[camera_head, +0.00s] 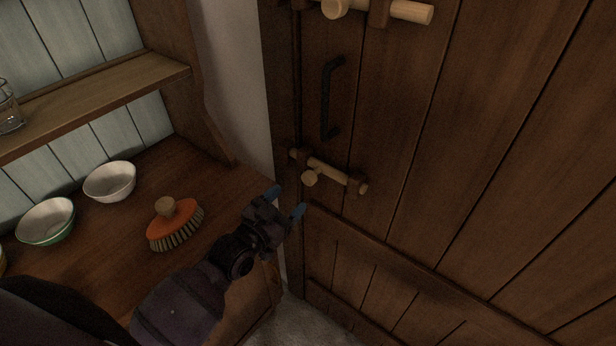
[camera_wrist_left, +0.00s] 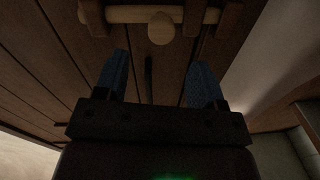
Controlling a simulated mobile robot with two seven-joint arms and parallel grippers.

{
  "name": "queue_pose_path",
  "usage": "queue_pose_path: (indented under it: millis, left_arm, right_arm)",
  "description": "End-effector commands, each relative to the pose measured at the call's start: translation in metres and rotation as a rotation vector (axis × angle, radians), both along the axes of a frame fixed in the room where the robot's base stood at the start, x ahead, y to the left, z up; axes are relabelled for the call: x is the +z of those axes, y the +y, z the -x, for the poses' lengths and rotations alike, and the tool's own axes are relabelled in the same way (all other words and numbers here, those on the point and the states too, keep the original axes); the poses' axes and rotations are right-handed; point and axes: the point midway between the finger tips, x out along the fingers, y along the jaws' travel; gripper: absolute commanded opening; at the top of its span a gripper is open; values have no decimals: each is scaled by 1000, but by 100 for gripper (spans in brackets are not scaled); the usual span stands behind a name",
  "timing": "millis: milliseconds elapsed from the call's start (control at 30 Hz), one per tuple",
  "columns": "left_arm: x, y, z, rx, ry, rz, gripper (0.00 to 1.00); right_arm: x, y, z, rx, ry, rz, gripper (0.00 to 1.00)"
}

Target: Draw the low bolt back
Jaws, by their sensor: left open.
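The low bolt (camera_head: 332,173) is a pale wooden rod on the plank door, held in dark wooden brackets. My right gripper is not in view.
A black door handle (camera_head: 327,98) and a second, higher bolt (camera_head: 398,11) are above the low bolt. Left of the door, a wooden counter (camera_head: 115,240) holds an orange brush (camera_head: 172,222) and white bowls (camera_head: 110,181). The counter's edge is close under my left arm.

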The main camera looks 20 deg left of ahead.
Motion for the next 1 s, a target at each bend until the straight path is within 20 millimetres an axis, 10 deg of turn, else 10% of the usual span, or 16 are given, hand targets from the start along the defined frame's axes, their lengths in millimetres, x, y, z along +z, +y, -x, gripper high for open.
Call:
queue_pose_path:
  millis: [500,1000]
  left_arm:
    - [0,-23,-73,0,1,1,63]
    - [0,-25,-80,0,1,0,54]
  right_arm:
    - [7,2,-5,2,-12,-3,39]
    - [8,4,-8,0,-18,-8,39]
